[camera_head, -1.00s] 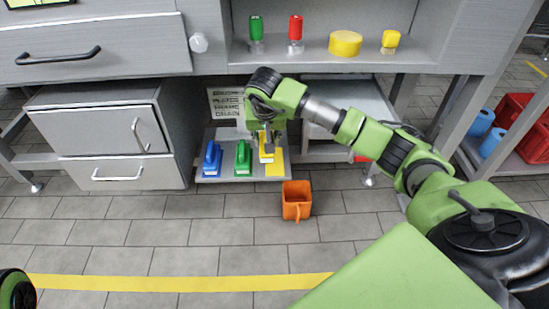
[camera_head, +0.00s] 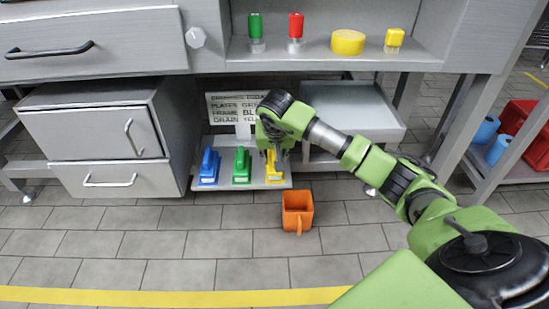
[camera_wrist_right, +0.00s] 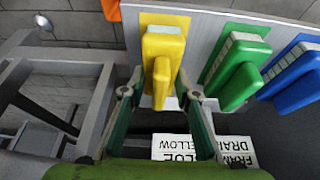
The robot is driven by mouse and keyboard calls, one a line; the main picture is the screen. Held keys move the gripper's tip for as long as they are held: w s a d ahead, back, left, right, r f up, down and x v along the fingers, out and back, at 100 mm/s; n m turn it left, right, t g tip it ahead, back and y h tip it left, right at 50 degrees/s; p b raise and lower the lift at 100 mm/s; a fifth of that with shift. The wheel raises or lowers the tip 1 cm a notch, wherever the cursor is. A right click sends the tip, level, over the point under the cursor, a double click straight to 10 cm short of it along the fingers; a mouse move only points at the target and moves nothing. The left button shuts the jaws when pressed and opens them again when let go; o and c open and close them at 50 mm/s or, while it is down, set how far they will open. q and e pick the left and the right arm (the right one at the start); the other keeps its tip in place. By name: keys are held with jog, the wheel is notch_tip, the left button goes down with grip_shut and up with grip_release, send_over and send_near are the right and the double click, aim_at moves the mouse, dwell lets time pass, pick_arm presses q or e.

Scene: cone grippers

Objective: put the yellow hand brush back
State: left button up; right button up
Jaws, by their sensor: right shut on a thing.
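The yellow hand brush (camera_head: 273,168) is at the right end of a grey shelf board (camera_head: 212,186), in line with the blue brush (camera_head: 209,166) and green brush (camera_head: 242,165). My right gripper (camera_head: 271,150) is shut on it from behind and above. In the right wrist view the yellow brush (camera_wrist_right: 164,50) lies between the two fingers (camera_wrist_right: 160,98), with a yellow patch at its far end. Whether its underside fully touches the board is hidden. The green brush (camera_wrist_right: 238,72) and blue brush (camera_wrist_right: 295,77) stand beside it, apart from the fingers. My left gripper is out of view.
A sign (camera_head: 236,107) stands behind the board. An orange container (camera_head: 297,211) is on the floor in front. Grey drawers (camera_head: 100,150) stand on the left and a metal table leg (camera_head: 404,95) on the right. The upper shelf overhangs.

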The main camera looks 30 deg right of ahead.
jog(key=o, duration=1)
jog(key=shift+f, duration=0.15)
jog(key=shift+o, duration=0.2)
